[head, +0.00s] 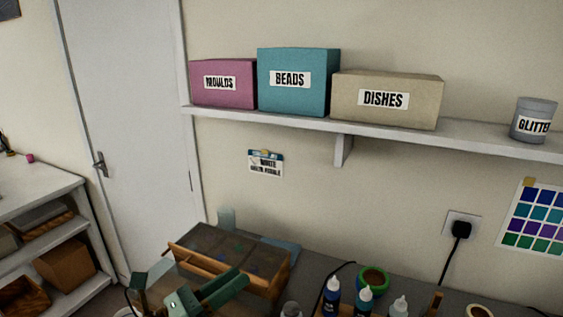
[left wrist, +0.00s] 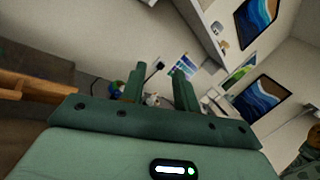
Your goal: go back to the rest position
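My left gripper (head: 208,293) shows in green at the bottom of the head view, in front of a wooden-framed box on the workbench. In the left wrist view its two fingers (left wrist: 158,76) stand apart with nothing held between them. Bottles and other bench things show beyond the gap, at a distance. My right gripper is in neither view.
A wooden-framed box (head: 236,262) stands on the bench close to my left gripper. Dropper bottles (head: 332,296) and a green-rimmed pot (head: 373,281) stand to its right. A wall shelf (head: 385,134) carries labelled boxes and a glitter jar (head: 534,120).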

